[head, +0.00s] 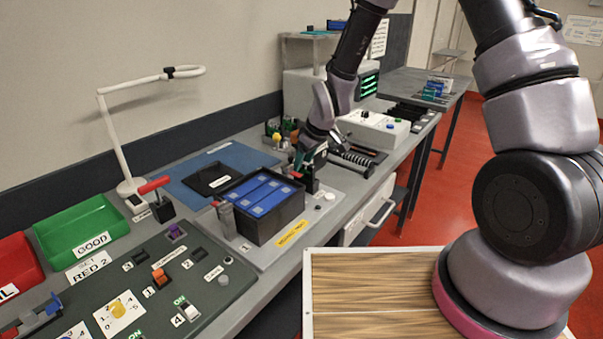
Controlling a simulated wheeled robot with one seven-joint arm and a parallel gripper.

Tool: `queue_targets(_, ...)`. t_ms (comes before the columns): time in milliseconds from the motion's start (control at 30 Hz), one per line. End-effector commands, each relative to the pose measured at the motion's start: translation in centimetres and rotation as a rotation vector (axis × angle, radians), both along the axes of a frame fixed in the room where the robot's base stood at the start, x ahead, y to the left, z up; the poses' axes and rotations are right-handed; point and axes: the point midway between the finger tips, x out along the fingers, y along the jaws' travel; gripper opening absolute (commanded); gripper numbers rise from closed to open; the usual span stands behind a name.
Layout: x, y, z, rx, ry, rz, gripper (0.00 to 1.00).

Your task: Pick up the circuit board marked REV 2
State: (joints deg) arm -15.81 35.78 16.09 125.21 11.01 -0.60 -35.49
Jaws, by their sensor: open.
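My gripper (303,172) is at the end of the arm, pointing down at the workbench just behind the right end of a black box with blue cells. It is small and dark here, and I see nothing clearly held in it; it is open. A small green piece shows close by the fingers, but I cannot tell what it is. I cannot read REV 2 on anything in view. Small blue and green items (437,87) stand on the far table, too small to identify as circuit boards.
The black box (284,222) holds blue cells on the bench. A green GOOD bin (80,226), a red bin (18,262), a switch panel (130,290) and a white lamp (128,150) are at left. A grey button box (374,130) stands behind my gripper. Red floor is clear at right.

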Motion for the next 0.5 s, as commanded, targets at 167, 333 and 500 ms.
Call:
queue_targets(167, 0.05, 0.05, -0.11, 0.0, 0.0, 0.0, 0.55)
queue_targets(333, 0.05, 0.04, -0.09, 0.0, 0.0, 0.0, 0.13)
queue_targets(500, 0.05, 0.05, -0.07, 0.001, -0.001, 0.0, 0.0)
